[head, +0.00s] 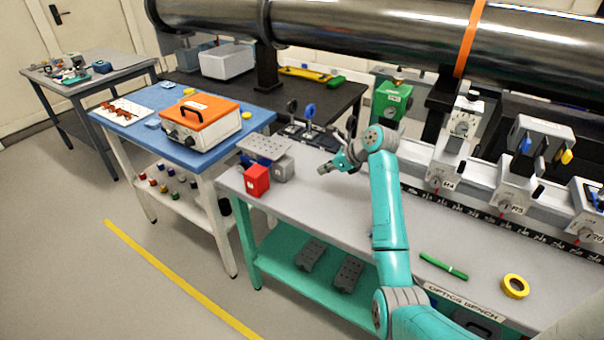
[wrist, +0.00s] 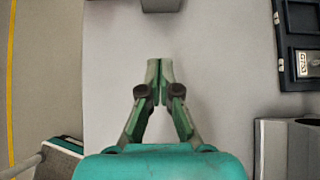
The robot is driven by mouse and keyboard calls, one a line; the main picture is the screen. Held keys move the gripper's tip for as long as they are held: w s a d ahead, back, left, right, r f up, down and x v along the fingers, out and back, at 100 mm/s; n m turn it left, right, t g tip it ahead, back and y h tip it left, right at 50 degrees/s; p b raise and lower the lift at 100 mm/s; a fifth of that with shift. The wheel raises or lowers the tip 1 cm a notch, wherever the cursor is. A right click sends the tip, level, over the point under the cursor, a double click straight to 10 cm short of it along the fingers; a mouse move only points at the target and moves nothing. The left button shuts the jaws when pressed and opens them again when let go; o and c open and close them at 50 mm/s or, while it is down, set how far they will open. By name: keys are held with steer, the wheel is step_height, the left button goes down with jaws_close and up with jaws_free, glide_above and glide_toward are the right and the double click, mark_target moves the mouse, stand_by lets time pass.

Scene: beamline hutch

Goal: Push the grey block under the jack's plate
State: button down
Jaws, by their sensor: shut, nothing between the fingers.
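The grey block (head: 284,169) stands on the optics bench at its left end, close by the right side of the jack's plate. The jack's plate (head: 264,147) is a grey perforated sheet held above the bench; the jack's body below it is mostly hidden. I cannot tell whether the block's far part lies under the plate. My gripper (head: 324,169) is shut and empty, low over the bench to the right of the block, with a gap between them. In the wrist view, the shut fingertips (wrist: 160,66) point towards a grey shape at the top edge, likely the block (wrist: 161,5).
A red block (head: 256,180) stands in front of the jack, by the bench's front edge. A dark case (head: 308,137) lies behind on the bench, also at right in the wrist view (wrist: 299,45). Bench surface (head: 310,200) between gripper and grey block is clear.

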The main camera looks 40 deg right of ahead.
mark_target(289, 170)
steer(key=shift+m, duration=0.3)
steer(key=x, duration=1)
steer(key=shift+w+a+r, duration=0.1)
steer(key=shift+w+a, duration=0.1)
steer(key=shift+w, duration=0.35)
steer(key=shift+w+a+r, duration=0.1)
steer(key=shift+w+a, duration=0.1)
steer(key=shift+w, duration=0.4)
steer(key=shift+w+a, duration=0.25)
steer(key=shift+w, duration=0.45)
steer(key=w, duration=0.1)
steer(key=w+a, duration=0.1)
steer(key=shift+w, duration=0.4)
steer(key=shift+w+f, duration=0.1)
steer(key=shift+w, duration=0.3)
